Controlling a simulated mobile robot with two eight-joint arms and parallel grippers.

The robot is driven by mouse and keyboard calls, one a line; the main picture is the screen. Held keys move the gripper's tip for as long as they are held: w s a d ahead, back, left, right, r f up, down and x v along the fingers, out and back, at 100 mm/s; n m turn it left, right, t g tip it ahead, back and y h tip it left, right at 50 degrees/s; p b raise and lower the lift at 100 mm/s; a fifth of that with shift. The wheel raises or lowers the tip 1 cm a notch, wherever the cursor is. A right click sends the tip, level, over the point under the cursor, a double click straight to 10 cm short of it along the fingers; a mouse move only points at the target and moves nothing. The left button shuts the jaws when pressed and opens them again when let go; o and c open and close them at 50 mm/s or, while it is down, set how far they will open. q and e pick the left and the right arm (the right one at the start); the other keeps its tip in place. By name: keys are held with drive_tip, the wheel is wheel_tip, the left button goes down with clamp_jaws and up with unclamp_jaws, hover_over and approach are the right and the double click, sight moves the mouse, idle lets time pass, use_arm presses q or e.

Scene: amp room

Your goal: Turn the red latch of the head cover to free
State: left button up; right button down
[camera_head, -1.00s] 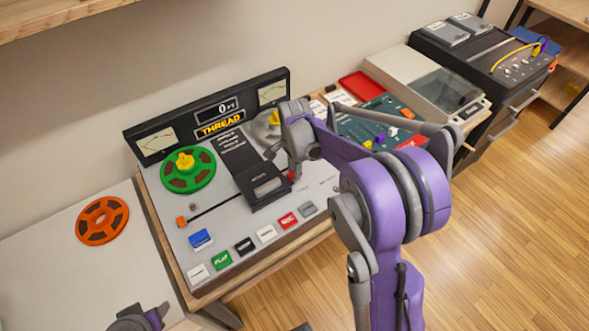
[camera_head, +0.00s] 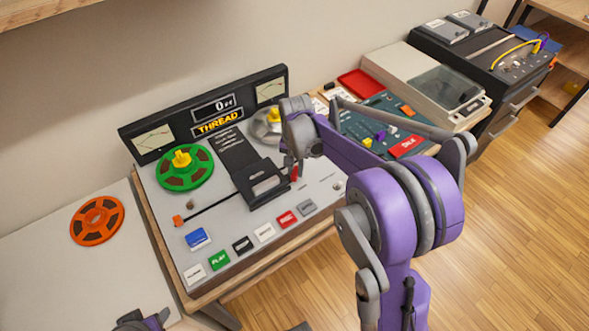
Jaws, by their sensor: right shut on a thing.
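The black head cover (camera_head: 268,187) sits in the middle of the grey tape deck (camera_head: 225,215). The small red latch (camera_head: 295,174) is at the cover's right edge and looks roughly upright. My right gripper (camera_head: 290,165) reaches down to it from the upper right and is shut on it; the fingertips are small and partly hide the latch. My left gripper (camera_head: 145,321) shows only in part at the bottom edge, away from the deck, and its jaws cannot be made out.
A green reel (camera_head: 185,176) with a yellow hub is on the deck's left. The display panel (camera_head: 215,112) reads THREAD. Coloured buttons (camera_head: 219,260) line the front. An orange reel (camera_head: 97,221) lies on the left table. A mixer (camera_head: 372,125) stands to the right.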

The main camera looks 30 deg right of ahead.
drive_tip(key=n, duration=0.3)
drive_tip(key=n+b, duration=0.1)
drive_tip(key=n, duration=0.1)
drive_tip(key=shift+s+d+n, duration=0.15)
drive_tip(key=shift+d+n, duration=0.35)
drive_tip(key=shift+n, duration=2.1)
drive_tip(key=c, duration=0.7)
unclamp_jaws()
wheel_tip(320, 180, up, 11)
drive_tip(key=shift+f, duration=0.1)
